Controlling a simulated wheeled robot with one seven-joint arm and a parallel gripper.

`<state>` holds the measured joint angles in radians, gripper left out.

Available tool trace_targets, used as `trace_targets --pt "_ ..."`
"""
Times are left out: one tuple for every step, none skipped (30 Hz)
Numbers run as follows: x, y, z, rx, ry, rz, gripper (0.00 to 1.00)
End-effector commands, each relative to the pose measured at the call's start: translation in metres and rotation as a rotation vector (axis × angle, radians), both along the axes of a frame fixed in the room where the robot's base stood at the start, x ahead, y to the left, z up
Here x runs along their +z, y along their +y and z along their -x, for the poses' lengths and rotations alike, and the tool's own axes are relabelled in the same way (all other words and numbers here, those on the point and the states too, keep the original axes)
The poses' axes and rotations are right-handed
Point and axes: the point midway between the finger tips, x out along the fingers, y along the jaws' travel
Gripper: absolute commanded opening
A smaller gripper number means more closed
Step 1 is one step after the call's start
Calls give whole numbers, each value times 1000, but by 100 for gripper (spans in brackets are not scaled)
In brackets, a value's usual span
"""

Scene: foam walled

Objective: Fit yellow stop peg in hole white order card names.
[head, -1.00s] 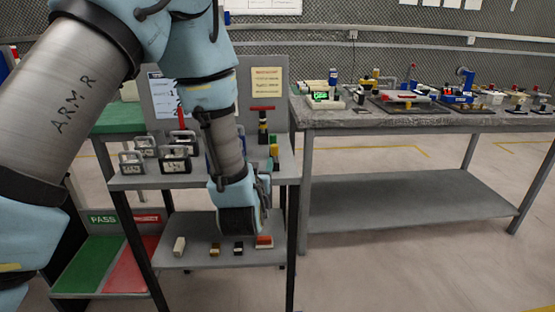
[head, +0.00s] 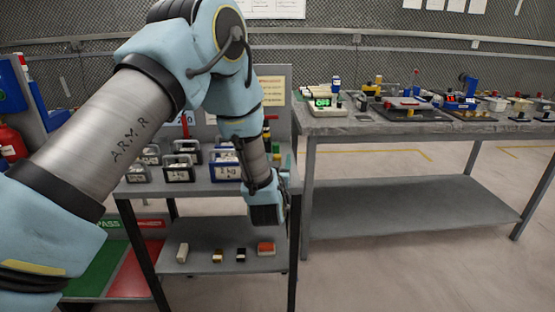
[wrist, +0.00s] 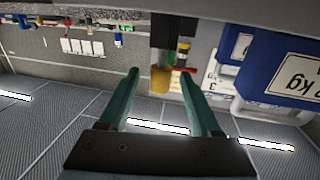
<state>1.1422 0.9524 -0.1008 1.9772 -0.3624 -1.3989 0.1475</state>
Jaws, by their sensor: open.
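A yellow cylinder (wrist: 160,80), likely the stop peg, shows between my gripper's fingertips in the wrist view. I cannot tell whether it is level with the tips or beyond them. My gripper (wrist: 161,71) is open, its two green fingers apart, with no visible hold. In the head view my gripper (head: 268,218) is at the right end of the small grey stand, below its upper shelf level. I cannot make out the hole.
Boxy weights (head: 179,170) stand on the upper shelf; a blue weight (wrist: 285,75) is close right in the wrist view. Small blocks (head: 266,248) lie on the lower shelf (head: 210,267). A long workbench (head: 400,127) with fixtures stands right. Floor in front is clear.

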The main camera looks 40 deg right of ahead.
Motion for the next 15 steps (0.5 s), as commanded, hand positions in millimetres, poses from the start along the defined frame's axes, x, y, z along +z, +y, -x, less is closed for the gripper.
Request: trace_targets --pt "1 -3 -3 0 -1 1 64" --pt "1 -5 -4 0 -1 1 64" --pt "1 -6 -5 0 -1 1 64" --pt "0 -6 -6 0 -1 1 64" --pt "0 -7 -6 0 -1 -1 64" --pt "0 -7 -6 0 -1 -1 64" --pt "0 -7 -6 0 -1 -1 64" --pt "0 -7 -6 0 -1 -1 64" --pt "0 -6 -6 0 -1 -1 64" --pt "0 -6 -6 0 -1 -1 63" --pt "0 -6 -6 0 0 0 60" --pt "0 -6 -6 0 0 0 55" --pt "0 -6 -6 0 0 0 52" --pt "0 -6 -6 0 0 0 49" --pt "0 -6 -6 0 0 0 44"
